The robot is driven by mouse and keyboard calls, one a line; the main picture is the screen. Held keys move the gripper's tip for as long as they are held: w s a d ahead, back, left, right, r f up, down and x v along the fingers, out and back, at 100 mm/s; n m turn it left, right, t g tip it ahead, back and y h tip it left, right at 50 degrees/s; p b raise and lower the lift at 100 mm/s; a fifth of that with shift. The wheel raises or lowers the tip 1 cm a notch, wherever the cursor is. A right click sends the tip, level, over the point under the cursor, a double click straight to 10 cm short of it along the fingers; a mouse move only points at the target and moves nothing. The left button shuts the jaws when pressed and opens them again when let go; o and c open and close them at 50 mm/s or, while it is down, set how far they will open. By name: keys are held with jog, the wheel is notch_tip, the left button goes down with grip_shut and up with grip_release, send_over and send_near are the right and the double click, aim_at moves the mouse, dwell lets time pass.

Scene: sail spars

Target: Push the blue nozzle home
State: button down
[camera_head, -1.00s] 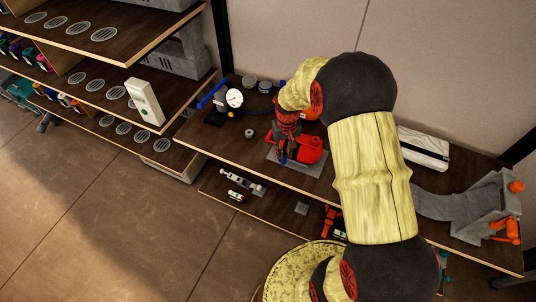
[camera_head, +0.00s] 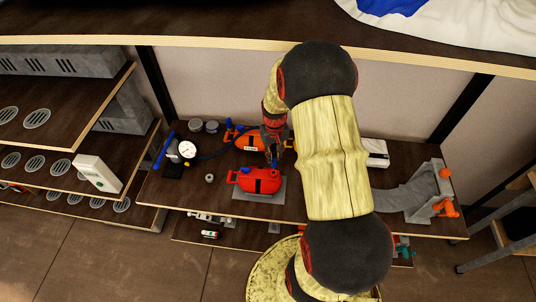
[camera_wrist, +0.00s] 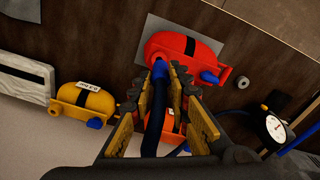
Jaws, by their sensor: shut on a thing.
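The blue nozzle (camera_wrist: 155,125) is a dark blue tube between the fingers of my gripper (camera_wrist: 158,92), which is shut on it. In the wrist view its brighter blue end reaches the edge of the red tank (camera_wrist: 180,50). In the head view the nozzle (camera_head: 273,160) points down at the right part of the red tank (camera_head: 262,182), just below my gripper (camera_head: 272,140). I cannot tell whether it is touching or seated in the tank. The tank lies on a grey plate (camera_head: 243,194) and has a blue knob (camera_wrist: 209,77) of its own.
An orange tank (camera_head: 248,143) stands behind the red one. A yellow tank (camera_wrist: 85,100) shows in the wrist view. A gauge (camera_head: 187,150) and a small grey ring (camera_head: 209,178) are left on the table. A grey clamp-like stand (camera_head: 430,190) is at the right end.

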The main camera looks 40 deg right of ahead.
aim_at(274, 164)
jog(key=shift+w+d+r, duration=0.35)
jog(key=shift+w+r, duration=0.1)
jog(key=shift+r, duration=0.2)
jog(key=shift+d+f+b, duration=0.1)
jog(key=shift+f+b, duration=1)
jog(key=shift+f, duration=1)
jog(key=shift+s+f, duration=0.1)
jog(key=shift+f, duration=0.4)
jog(key=shift+s+a+b, duration=0.15)
jog(key=shift+a+b, duration=0.05)
jog(key=shift+b, duration=0.1)
jog(key=shift+f, duration=0.25)
jog(key=shift+d+f+b, duration=0.1)
jog(key=shift+f+b, duration=0.25)
jog(key=shift+b, duration=0.1)
jog(key=shift+f+b, duration=0.65)
jog(key=shift+f, duration=0.25)
